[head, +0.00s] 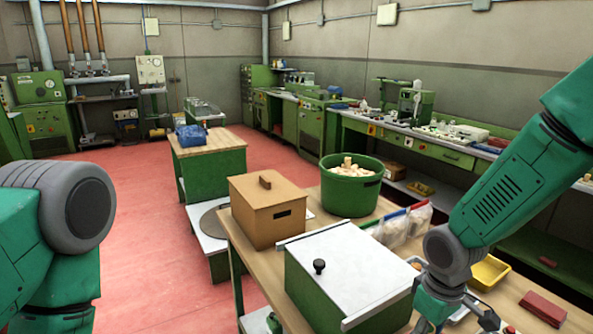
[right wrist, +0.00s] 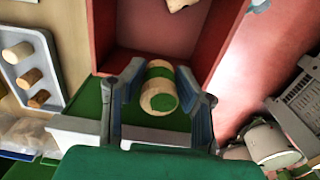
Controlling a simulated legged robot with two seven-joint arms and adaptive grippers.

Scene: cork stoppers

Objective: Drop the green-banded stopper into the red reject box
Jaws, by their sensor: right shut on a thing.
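In the right wrist view my right gripper (right wrist: 160,95) is shut on the green-banded stopper (right wrist: 159,87). The stopper is pale cork with a green band around its middle, its round end towards the camera. The red reject box (right wrist: 226,50) is open and lies beyond the stopper, which overlaps its near edge in the picture. I cannot tell the height between them. A pale cork piece (right wrist: 180,4) shows at the top, over the box's inside. In the head view my right gripper (head: 455,318) is cut off by the bottom edge. My left gripper is outside the picture.
A grey tray (right wrist: 50,62) with several stoppers lies left of the box. On the bench stand a lidded green box (head: 345,270), a cardboard box (head: 265,215), a green tub (head: 350,195) of corks, bags (head: 400,230) and a yellow tray (head: 490,272).

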